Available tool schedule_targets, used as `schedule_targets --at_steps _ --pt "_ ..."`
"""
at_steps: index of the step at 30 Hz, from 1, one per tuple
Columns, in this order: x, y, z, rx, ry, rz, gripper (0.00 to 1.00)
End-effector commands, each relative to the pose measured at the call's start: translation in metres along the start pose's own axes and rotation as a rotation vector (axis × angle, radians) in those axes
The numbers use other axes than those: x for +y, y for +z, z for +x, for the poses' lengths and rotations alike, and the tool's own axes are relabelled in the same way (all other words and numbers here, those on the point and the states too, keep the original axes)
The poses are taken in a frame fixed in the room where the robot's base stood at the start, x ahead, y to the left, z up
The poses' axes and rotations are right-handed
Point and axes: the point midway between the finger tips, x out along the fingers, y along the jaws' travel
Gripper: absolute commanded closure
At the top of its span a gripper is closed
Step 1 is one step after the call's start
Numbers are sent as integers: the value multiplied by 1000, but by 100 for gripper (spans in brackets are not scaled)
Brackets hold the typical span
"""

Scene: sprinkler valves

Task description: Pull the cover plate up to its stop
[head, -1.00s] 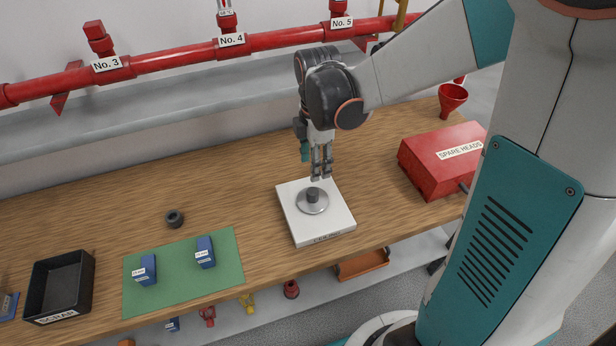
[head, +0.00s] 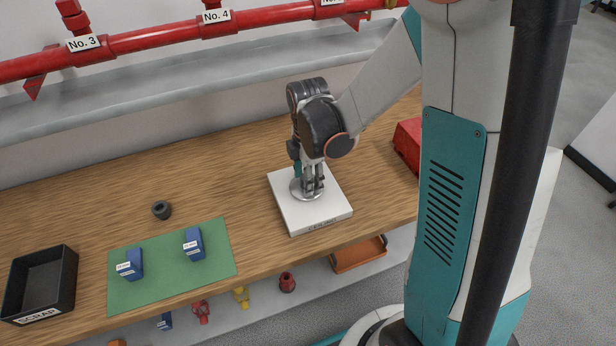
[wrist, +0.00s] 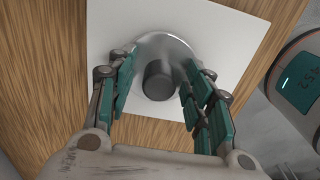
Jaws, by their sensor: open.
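The cover plate (wrist: 178,48) is a round silver disc with a dark grey cylindrical knob (wrist: 157,80) standing up at its centre. It sits on the white square ceiling block (head: 325,216), which lies on the wooden bench. In the head view the cover plate (head: 297,190) is partly hidden by my fingers. My gripper (wrist: 158,88) is open, with its teal finger pads on either side of the knob and a visible gap on both sides. In the head view my gripper (head: 313,190) is low over the plate.
A green mat (head: 165,285) with two blue boxes (head: 194,244) lies to the left. A dark ring (head: 161,210) sits behind it, and a black scrap tray (head: 68,285) is at far left. A red box (head: 408,143) stands right. Red pipework (head: 150,37) runs along the wall.

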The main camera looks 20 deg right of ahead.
Motion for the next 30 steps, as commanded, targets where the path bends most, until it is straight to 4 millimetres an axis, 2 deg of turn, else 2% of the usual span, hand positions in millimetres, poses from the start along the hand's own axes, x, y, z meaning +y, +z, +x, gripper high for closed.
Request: schedule_targets --at_steps 2,8,9,14,22,30 --pt "0 0 0 0 0 0 53" --pt "0 0 0 0 0 0 98" --pt "0 0 0 0 0 0 100" --pt "0 0 -3 0 0 0 100" --pt "0 0 -31 0 0 0 100" --pt "1 0 -31 0 1 0 100"
